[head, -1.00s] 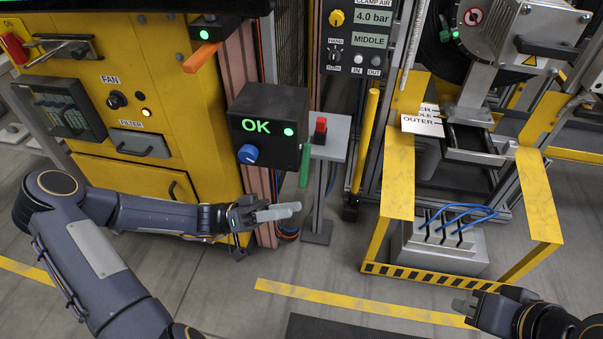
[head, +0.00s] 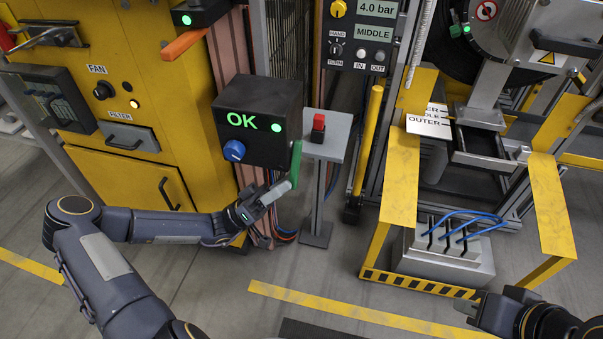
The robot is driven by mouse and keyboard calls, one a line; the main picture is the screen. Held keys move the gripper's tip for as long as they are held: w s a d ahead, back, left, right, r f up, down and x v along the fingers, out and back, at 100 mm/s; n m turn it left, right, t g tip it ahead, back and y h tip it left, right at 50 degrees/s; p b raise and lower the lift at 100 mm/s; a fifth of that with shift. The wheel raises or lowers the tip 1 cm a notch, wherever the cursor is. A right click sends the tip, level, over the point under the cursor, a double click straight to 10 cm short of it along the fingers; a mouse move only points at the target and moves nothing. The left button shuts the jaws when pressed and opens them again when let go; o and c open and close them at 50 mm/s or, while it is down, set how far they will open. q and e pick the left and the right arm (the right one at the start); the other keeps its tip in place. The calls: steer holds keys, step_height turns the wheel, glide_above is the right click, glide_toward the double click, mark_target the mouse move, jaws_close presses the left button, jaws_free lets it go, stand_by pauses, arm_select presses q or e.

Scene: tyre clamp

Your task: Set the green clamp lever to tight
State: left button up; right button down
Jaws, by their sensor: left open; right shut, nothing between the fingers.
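The green clamp lever (head: 296,162) hangs steeply downward at the right side of the black box (head: 238,152) whose display reads OK. My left gripper (head: 287,187) reaches up from the lower left. Its grey fingers are at the lever's lower end and overlap it in the picture. The gripper is open. I cannot tell whether a finger touches the lever or whether the lever is between the fingers. My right gripper (head: 467,307) is low at the right, shut and empty, far from the lever.
A red button (head: 318,125) on a grey post stands just right of the lever. A blue knob (head: 234,150) is on the box front. An orange lever (head: 184,44) is above left. A yellow guard frame (head: 403,170) stands right. The floor in front is open.

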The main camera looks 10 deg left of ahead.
mark_target(294, 165)
arm_select(q)
steer(key=x, duration=0.4)
steer(key=shift+w+d+r, duration=0.1)
steer(key=shift+d+r, duration=0.15)
steer(key=shift+d, duration=0.05)
steer(key=shift+c, duration=0.3)
jaws_close()
